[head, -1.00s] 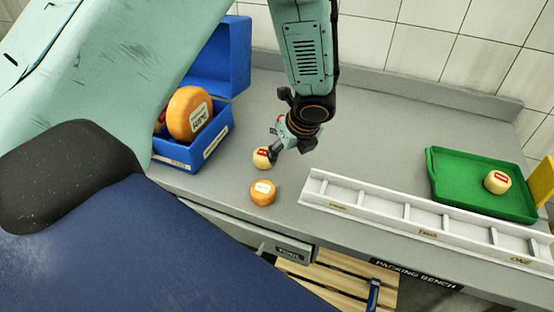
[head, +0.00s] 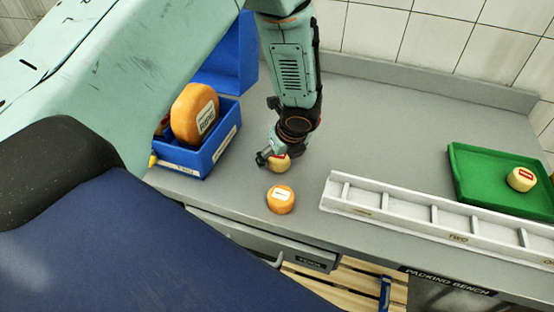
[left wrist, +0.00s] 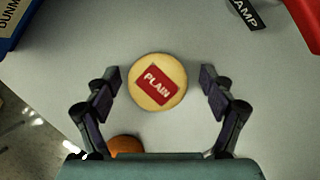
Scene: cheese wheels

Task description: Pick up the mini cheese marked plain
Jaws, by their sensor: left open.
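The mini cheese marked plain, a small pale yellow wheel with a red label, lies on the bench, partly hidden by my gripper in the head view (head: 279,163). In the left wrist view the plain cheese (left wrist: 157,82) shows whole, its label reading PLAIN. My left gripper (head: 272,157) is open just above it; in the left wrist view its two fingers (left wrist: 165,85) stand on either side of the cheese, with gaps showing on both sides. My right gripper is not in view.
An orange cheese (head: 281,199) lies close in front. A blue crate (head: 222,150) with big cheeses stands left. A white divided rack (head: 400,212) lies right, and a green tray (head: 480,183) holds another red-labelled small cheese (head: 521,179). The bench behind is clear.

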